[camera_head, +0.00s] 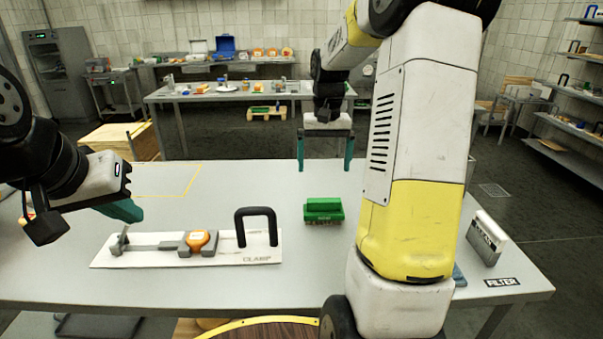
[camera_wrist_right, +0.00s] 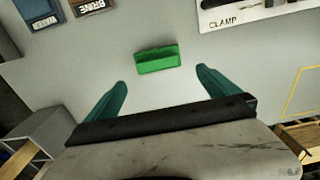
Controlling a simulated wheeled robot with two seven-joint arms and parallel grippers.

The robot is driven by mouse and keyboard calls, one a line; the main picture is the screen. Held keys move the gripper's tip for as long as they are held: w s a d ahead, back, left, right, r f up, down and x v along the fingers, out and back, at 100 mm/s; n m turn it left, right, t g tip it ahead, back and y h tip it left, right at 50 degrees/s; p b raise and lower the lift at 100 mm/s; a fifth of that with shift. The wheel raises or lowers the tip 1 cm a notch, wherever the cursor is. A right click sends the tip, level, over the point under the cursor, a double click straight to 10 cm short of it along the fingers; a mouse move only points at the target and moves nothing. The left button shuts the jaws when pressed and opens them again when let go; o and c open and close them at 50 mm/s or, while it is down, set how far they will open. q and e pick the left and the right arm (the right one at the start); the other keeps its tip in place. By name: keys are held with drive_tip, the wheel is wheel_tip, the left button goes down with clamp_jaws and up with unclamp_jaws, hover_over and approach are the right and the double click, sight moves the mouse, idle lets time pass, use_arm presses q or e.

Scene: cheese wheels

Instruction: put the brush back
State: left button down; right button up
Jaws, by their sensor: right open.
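The green brush (camera_head: 323,210) lies on the grey table right of the clamp board, with its bristle side toward the tabletop. In the right wrist view the brush (camera_wrist_right: 158,59) sits ahead of and between the two teal fingers. My right gripper (camera_head: 325,168) is open and empty, above and beyond the brush in the head view, apart from it. My left gripper (camera_head: 124,212) hangs over the left part of the table, above the clamp board's left end. It is seen from the side, so its jaw gap does not show.
A white clamp board (camera_head: 150,260) with a black handle (camera_head: 257,225) and orange knob lies front left. A filter block (camera_head: 488,238) stands at the right. WATER (camera_wrist_right: 38,10) and BRINE (camera_wrist_right: 92,5) labels show in the wrist view. My right arm hides part of the table.

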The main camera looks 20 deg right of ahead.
drive_tip(key=s+a+r+n+t, duration=0.1)
drive_tip(key=s+a+r+t, duration=0.1)
drive_tip(key=s+a, duration=0.2)
drive_tip(key=s+a+r+n+t+y, duration=0.1)
drive_tip(key=s+a+r+t, duration=0.1)
drive_tip(key=s, duration=0.8)
drive_tip(key=s+a+r+n+t+y, duration=0.1)
drive_tip(key=s+a+r, duration=0.3)
drive_tip(key=s+a, duration=0.2)
drive_tip(key=shift+s+r+t, duration=0.2)
drive_tip(key=shift+s+t, duration=0.2)
drive_tip(key=shift+s, duration=0.65)
